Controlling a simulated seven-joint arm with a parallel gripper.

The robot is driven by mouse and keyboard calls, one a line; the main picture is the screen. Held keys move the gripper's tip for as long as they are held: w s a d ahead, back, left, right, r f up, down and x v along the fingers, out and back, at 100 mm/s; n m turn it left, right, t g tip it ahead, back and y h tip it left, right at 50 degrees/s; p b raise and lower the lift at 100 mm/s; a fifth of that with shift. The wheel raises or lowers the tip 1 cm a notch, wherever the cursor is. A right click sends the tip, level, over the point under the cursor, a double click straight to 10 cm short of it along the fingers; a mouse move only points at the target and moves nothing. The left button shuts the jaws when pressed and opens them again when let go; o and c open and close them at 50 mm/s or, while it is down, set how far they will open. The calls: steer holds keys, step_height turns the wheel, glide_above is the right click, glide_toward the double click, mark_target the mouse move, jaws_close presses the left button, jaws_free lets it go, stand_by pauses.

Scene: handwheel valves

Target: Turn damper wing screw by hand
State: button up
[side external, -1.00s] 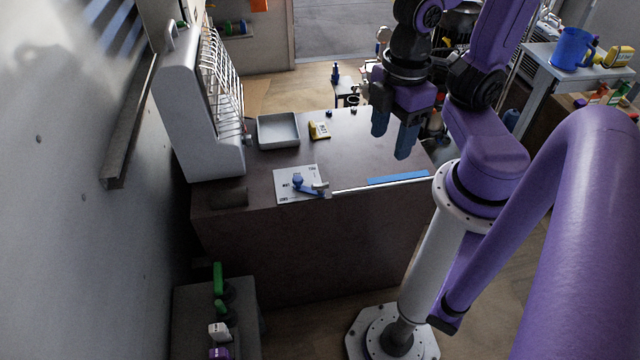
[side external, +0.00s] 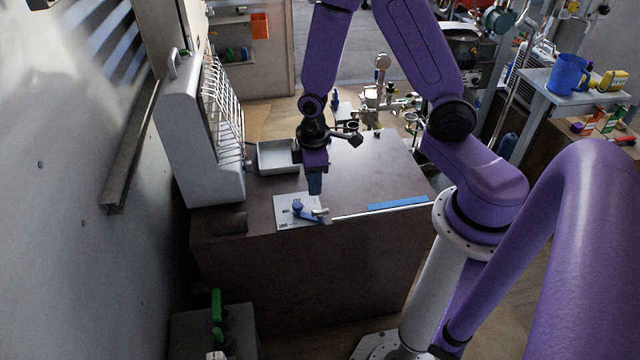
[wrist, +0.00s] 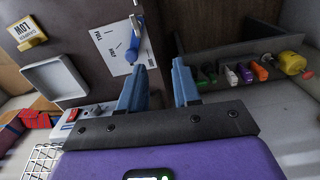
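The damper wing screw (side external: 302,209) is a blue handle with a grey part at its right end, on a white marked plate (side external: 283,216) near the front edge of the dark worktop. In the wrist view the blue screw (wrist: 134,47) lies across the plate (wrist: 107,44) with printed marks, ahead and left of the fingers. My gripper (side external: 315,190) points down just above and behind the plate. In the wrist view my gripper (wrist: 159,66) has two blue fingers spread apart with nothing between them. No contact with the screw is visible.
A grey tray (side external: 275,157) stands behind the plate, and a grey rack unit (side external: 200,130) stands at left. A blue strip (side external: 398,204) lies at right. The worktop's right part is mostly clear.

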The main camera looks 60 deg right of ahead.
steer(key=m, duration=0.1)
glide_toward(320, 211)
steer(key=shift+f, duration=4.05)
jaws_close()
